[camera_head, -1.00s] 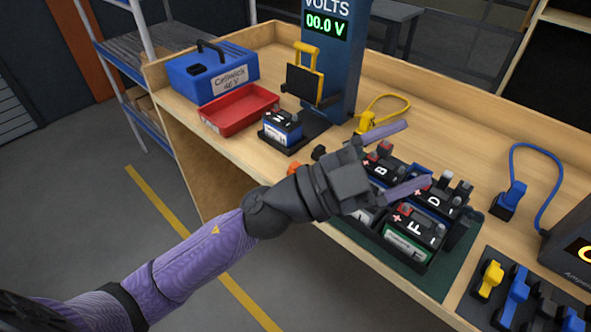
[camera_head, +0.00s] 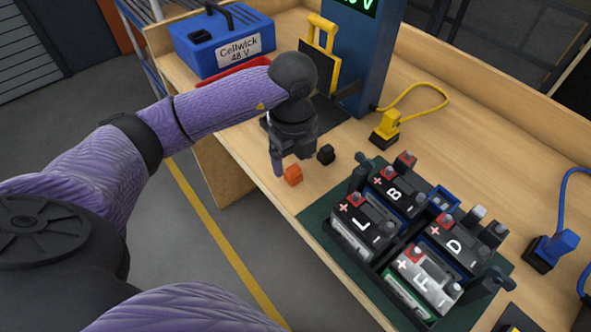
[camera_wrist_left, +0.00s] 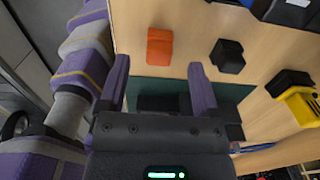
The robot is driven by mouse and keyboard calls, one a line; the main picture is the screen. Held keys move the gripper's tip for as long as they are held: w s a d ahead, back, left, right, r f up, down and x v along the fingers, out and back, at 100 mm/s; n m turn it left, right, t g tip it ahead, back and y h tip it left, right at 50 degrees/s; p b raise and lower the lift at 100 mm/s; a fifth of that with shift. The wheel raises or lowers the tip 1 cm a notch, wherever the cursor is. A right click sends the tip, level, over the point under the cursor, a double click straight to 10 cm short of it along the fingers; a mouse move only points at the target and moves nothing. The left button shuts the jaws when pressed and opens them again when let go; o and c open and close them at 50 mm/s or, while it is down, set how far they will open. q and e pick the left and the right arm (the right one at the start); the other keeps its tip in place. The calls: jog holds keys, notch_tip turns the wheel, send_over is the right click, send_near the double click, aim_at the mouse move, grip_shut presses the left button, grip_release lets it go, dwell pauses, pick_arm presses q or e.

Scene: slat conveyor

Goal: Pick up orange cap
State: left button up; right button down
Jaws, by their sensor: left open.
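The small orange cap (camera_head: 292,175) lies on the wooden bench top near its front edge, left of the battery tray. My left gripper (camera_head: 288,160) points down beside and partly over it in the head view. In the left wrist view the orange cap (camera_wrist_left: 159,47) lies just beyond the fingertips, roughly in line with the gap between them. The left gripper (camera_wrist_left: 160,78) is open and its gap is empty. My right gripper is not in view.
A black cap (camera_head: 326,154) lies just right of the orange one. The battery tray (camera_head: 399,239) holds batteries marked L, B, F and D. A yellow connector (camera_head: 386,129), a red bin (camera_head: 233,75) and a blue Cellwick case (camera_head: 222,42) stand farther back.

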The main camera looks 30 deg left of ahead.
aim_at(293, 168)
pick_arm(q)
notch_tip(293, 168, down, 3)
jog(key=shift+s+f, duration=0.15)
jog(key=shift+f, duration=0.05)
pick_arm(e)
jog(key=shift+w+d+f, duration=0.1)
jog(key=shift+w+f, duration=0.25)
